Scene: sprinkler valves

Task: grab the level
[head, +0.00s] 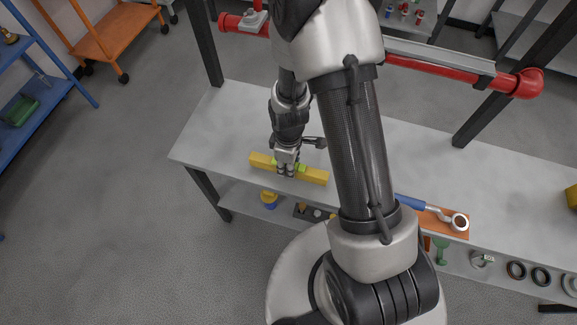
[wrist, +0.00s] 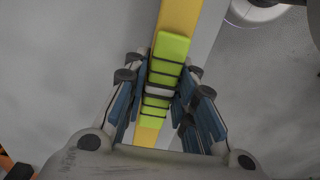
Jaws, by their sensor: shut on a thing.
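The level is a yellow bar (head: 315,177) with bright green parts, lying along the near left edge of the grey table in the head view. In the wrist view the level (wrist: 179,18) runs up and down through the middle, its green section (wrist: 171,48) between the fingers. My gripper (head: 287,170) is over the middle of the level, fingers pointing down. In the wrist view my gripper (wrist: 158,92) has its fingers on both sides of the green section, shut on it. I cannot tell whether the level touches the table.
A wrench with a blue handle (head: 410,203) lies on an orange board (head: 432,220) to the right on the grey table (head: 240,125). A red pipe (head: 430,69) runs behind. A shelf below holds several small parts. The table left of the level is clear.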

